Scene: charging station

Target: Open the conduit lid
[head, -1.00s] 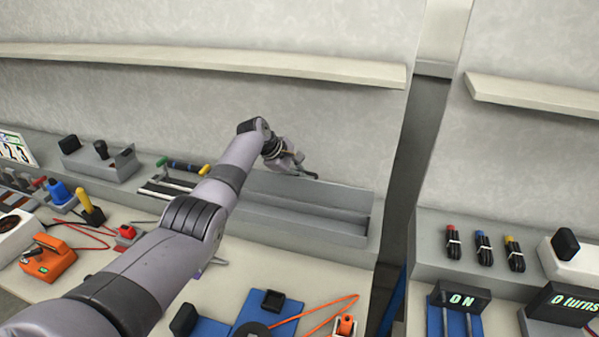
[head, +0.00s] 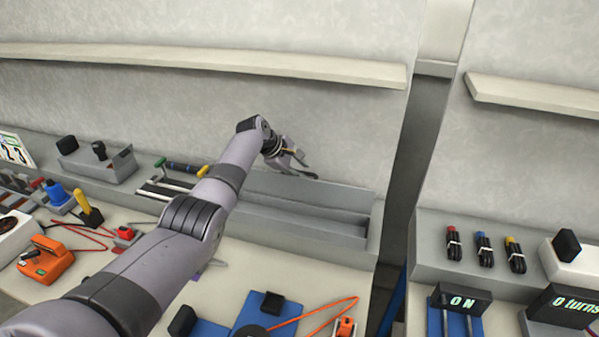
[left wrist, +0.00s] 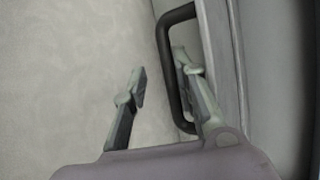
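The grey conduit (head: 300,231) runs along the back of the bench and its long trough shows open. Its grey lid (head: 335,192) stands raised along the trough's back edge, by the wall. The lid's black handle (left wrist: 167,70) shows in the left wrist view. My left gripper (head: 300,166) is at the lid's top edge, by the handle. In the left wrist view its fingers (left wrist: 162,88) are apart, one on each side of the handle bar, not closed on it. My arm hides the conduit's left end. My right gripper is not in view.
A rod with green and yellow ends (head: 182,167) lies left of my forearm. An orange device (head: 46,262) and a blue mat (head: 208,327) are on the bench. A shelf (head: 250,67) runs along the wall above. A grey post (head: 413,150) stands right of the conduit.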

